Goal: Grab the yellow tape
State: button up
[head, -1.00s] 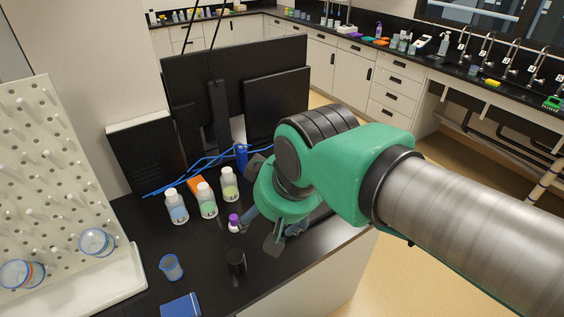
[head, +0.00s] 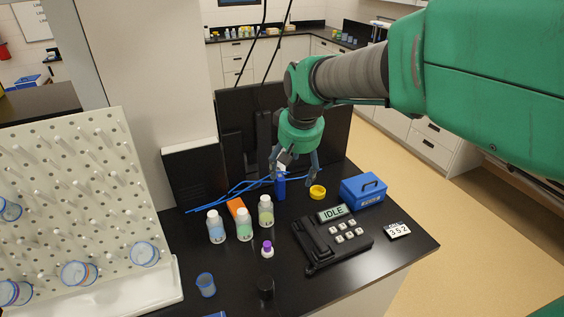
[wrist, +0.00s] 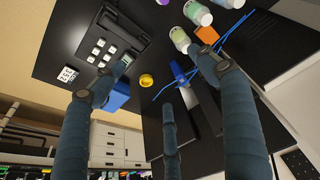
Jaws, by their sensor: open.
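The yellow tape (head: 317,192) is a small roll lying on the black bench, between the blue box and a blue bottle. It also shows in the wrist view (wrist: 147,80), between the left and right fingers and beyond the middle one. My gripper (head: 298,176) is open and empty, fingers pointing down, above and slightly left of the tape in the head view. Its spread fingers also show in the wrist view (wrist: 165,68). No finger clearly touches the tape, and its exact height above the bench is hard to tell.
A blue box (head: 363,191) stands right of the tape. A black device (head: 331,240) reading "IDLE" lies in front. A blue bottle (head: 280,188), blue cables (head: 225,201) and a monitor (head: 236,115) are close by. Capped bottles (head: 244,225) stand to the left.

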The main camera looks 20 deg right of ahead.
jog(key=w+d+f+p, duration=0.1)
jog(key=w+d+p, duration=0.4)
jog(key=w, duration=0.4)
jog(key=m+g+p, duration=0.1)
jog(key=g+p, duration=0.2)
jog(key=p, duration=0.7)
send_over(317, 193)
notch_tip(317, 193, down, 21)
jog(key=shift+w+f+y, duration=0.15)
jog(key=shift+f+y, duration=0.05)
jog(key=shift+y, duration=0.1)
jog(key=shift+f, duration=0.1)
jog(key=shift+f, duration=4.2)
jog(key=shift+f+p, duration=0.15)
jog(key=shift+p, duration=0.15)
jog(key=shift+s+f+p, duration=0.2)
jog(key=shift+f+p, duration=0.25)
jog(key=shift+f, duration=1.95)
